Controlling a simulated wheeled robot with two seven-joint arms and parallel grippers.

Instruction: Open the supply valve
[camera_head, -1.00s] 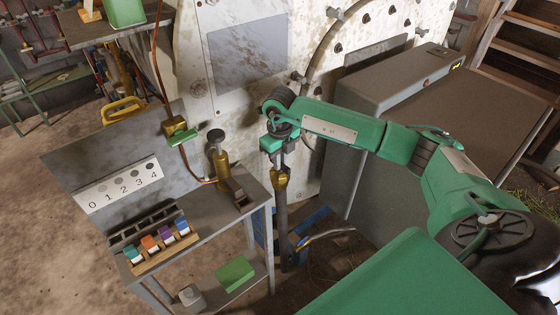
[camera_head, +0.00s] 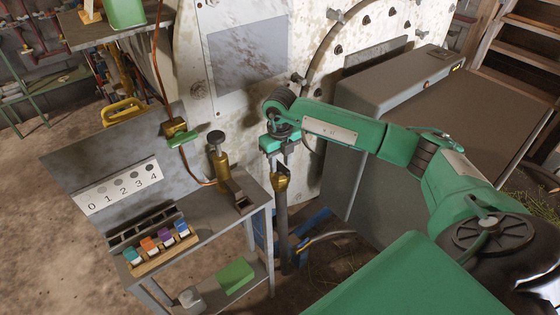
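A brass valve body (camera_head: 281,183) sits on an upright grey pipe (camera_head: 282,225) in front of the big pale vessel. I cannot tell for sure that it is the supply valve. My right gripper (camera_head: 280,163) points down at the top of this valve, with its fingers at or very near it. The valve's handle is hidden or too small to make out, and I cannot tell whether the fingers grip anything. Another fitting with a green lever (camera_head: 182,138) is on the copper line at the back panel. My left gripper is not in view.
A grey bench (camera_head: 225,215) at the left carries a brass cylinder (camera_head: 220,165) with a dark cap and a rack of coloured bottles (camera_head: 160,248). A panel numbered 0 to 4 (camera_head: 120,188) stands behind. A large grey cabinet (camera_head: 400,110) is on the right, beyond my arm.

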